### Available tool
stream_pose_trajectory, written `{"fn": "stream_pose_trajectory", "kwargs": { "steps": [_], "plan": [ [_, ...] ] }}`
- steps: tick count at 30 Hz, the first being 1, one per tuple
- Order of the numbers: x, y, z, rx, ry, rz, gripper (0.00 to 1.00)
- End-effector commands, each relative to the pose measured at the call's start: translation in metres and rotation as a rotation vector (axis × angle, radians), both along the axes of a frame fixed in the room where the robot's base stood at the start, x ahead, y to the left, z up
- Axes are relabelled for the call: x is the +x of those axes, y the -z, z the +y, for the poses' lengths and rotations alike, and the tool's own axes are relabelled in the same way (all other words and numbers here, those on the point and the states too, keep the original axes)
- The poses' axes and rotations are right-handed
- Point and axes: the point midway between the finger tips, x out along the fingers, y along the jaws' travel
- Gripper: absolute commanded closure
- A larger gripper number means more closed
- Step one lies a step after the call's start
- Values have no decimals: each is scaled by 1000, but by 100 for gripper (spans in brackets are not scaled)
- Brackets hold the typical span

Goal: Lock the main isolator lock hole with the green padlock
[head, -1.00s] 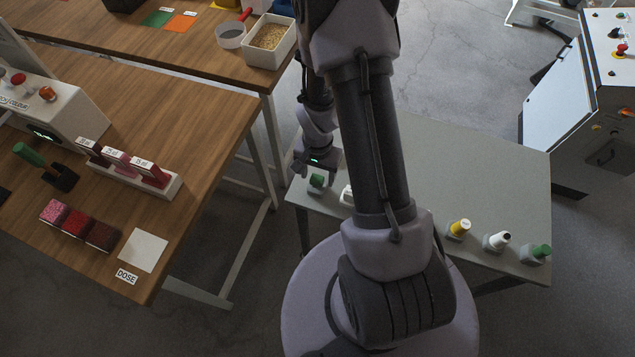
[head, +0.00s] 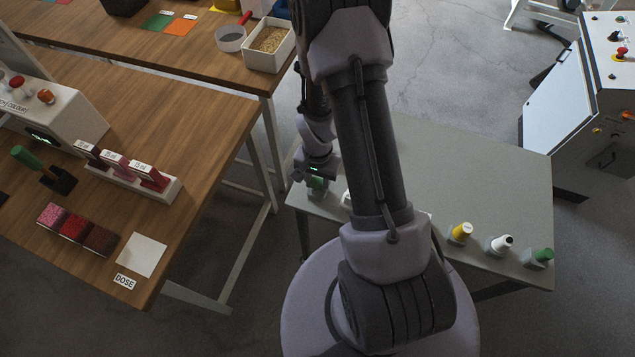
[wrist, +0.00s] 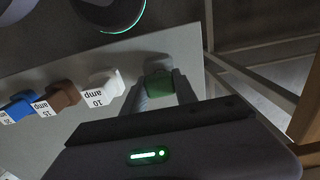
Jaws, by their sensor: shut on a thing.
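My gripper (head: 316,175) is low over the near left corner of the grey table. In the wrist view its two fingers (wrist: 160,88) are shut on a small green piece (wrist: 158,83), one on each side. The green piece also shows just under the gripper in the head view (head: 317,184). It has a grey part behind it and seems to be at the table top; I cannot see a shackle or tell that it is a padlock. Another green-topped piece (head: 543,254) stands at the table's right end. I cannot make out the main isolator lock hole.
A white "10 amp" piece (wrist: 103,85), a brown piece (wrist: 62,95) and a blue piece (wrist: 20,103) stand beside the held one. Yellow (head: 461,232) and white (head: 501,243) pieces stand at right. A cabinet (head: 560,105) with a red-and-yellow knob is at far right. The grey table's middle (head: 470,170) is clear.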

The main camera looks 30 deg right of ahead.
Motion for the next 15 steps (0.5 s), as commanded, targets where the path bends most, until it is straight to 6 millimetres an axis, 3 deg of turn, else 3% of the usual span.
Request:
{"fn": "stream_pose_trajectory", "kwargs": {
  "steps": [8, 15],
  "plan": [
    [1, -37, 0, 0, 0, -3, 100],
    [-24, -40, -49, 1, 8, 1, 100]
  ]
}}
